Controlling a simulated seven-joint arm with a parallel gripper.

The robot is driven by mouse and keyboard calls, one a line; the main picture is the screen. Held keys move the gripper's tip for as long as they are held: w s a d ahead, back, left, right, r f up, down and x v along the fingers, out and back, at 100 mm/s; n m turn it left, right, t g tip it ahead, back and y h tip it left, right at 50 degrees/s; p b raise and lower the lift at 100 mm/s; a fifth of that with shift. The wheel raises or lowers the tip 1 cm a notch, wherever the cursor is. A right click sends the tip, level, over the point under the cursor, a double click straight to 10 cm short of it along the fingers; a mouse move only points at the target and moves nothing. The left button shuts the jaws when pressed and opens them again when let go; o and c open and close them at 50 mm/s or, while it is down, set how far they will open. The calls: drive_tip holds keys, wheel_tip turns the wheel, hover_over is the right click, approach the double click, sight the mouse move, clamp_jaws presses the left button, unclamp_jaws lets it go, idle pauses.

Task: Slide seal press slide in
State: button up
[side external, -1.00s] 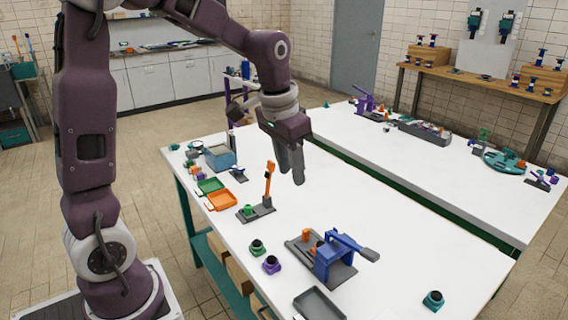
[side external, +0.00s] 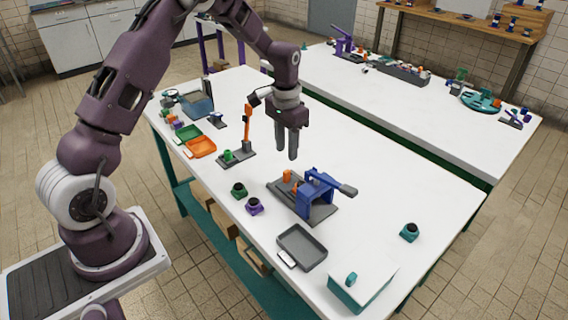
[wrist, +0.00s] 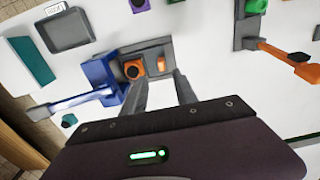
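The seal press has a grey base (side external: 318,212), a blue frame (side external: 318,188) and a lever with a grey handle (side external: 348,189). An upright orange block (side external: 288,176) stands at the slide end of its base; it also shows in the wrist view (wrist: 162,63). Beside it, an orange holder with a dark round top (wrist: 133,68) sits next to the blue frame (wrist: 100,72). My gripper (side external: 287,154) is open and empty, pointing down above the table near the orange block. In the wrist view its two fingers (wrist: 160,84) are spread, apart from the press.
A stand with a raised orange lever (side external: 248,128) is left of my gripper. Green (side external: 239,190) and purple (side external: 254,206) pieces, a grey tray (side external: 302,247) and a teal-sided box (side external: 362,288) lie nearer the front. The table right of the press is mostly clear.

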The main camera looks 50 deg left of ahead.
sight(287, 170)
drive_tip(key=f, duration=0.9)
drive_tip(key=shift+w+a, duration=0.15)
drive_tip(key=shift+a, duration=0.05)
clamp_jaws()
idle(0.9)
